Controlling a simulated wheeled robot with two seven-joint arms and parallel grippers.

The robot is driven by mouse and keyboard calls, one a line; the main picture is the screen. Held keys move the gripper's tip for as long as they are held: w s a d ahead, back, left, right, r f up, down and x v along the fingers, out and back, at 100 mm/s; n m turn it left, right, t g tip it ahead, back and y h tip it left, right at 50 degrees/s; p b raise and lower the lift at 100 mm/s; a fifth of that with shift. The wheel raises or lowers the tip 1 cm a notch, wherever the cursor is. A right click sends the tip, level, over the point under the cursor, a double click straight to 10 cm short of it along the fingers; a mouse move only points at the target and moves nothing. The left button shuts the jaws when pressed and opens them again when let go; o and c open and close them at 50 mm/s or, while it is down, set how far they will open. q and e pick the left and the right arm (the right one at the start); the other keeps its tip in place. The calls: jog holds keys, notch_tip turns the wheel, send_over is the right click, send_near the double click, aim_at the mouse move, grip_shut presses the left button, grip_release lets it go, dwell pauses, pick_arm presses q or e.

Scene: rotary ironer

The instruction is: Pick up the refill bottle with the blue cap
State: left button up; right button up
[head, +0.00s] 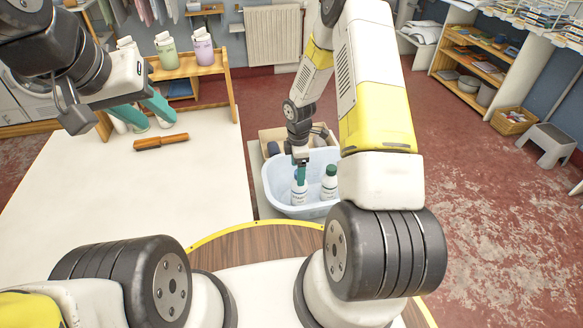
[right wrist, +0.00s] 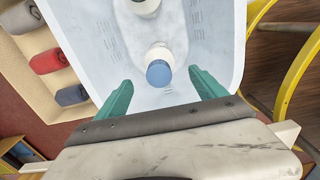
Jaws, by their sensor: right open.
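The refill bottle with the blue cap (right wrist: 159,73) stands in a pale tub (head: 318,208). In the head view its white body (head: 299,195) shows below my right gripper (head: 301,172), which covers part of its top. In the right wrist view my right gripper (right wrist: 161,92) is open, its teal fingers on either side of the cap and apart from it. A second white bottle, with a green cap (head: 329,182), stands to the right in the same tub. My left gripper (head: 155,122) is open and empty above the white table at the left.
A brown-handled tool (head: 160,142) lies on the white table (head: 130,200). Green (head: 167,53) and lilac (head: 203,48) bottles stand on a wooden shelf behind. In the wrist view, rolled cloths (right wrist: 50,61) lie in a box beside the tub. The tub's walls surround the bottles.

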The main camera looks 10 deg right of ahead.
aim_at(299, 188)
notch_tip(299, 188, down, 6)
jog(key=shift+d, duration=0.25)
grip_shut()
dwell(0.4)
